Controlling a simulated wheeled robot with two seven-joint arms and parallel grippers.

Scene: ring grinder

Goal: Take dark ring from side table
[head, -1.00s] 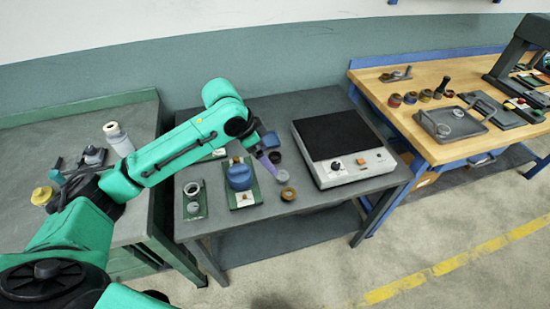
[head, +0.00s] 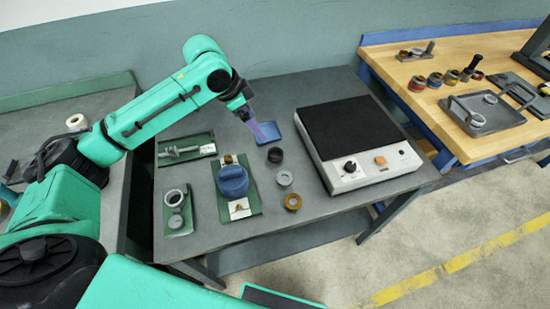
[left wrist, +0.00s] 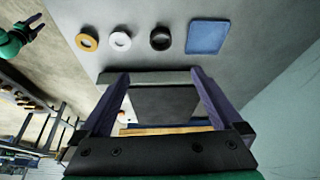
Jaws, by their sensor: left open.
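The dark ring (head: 275,155) lies flat on the grey side table (head: 310,212), between the blue square pad (head: 294,132) and a silver ring (head: 285,178). In the left wrist view the dark ring (left wrist: 160,38) lies beyond the fingertips, roughly centred between them. My left gripper (head: 259,133) is open and empty, with purple fingers. In the head view it is over the blue pad, behind and left of the dark ring; its height above the table is hard to judge. A dark claw on a green arm, likely my right gripper (left wrist: 30,27), shows small at the left wrist view's upper left.
A brass ring (head: 292,201) lies in front of the silver ring. A flat black-topped machine (head: 352,125) stands right of the rings. Left are a blue knob-like part (head: 232,180) on a green plate and a green tray (head: 186,150). A wooden bench (head: 425,75) stands at right.

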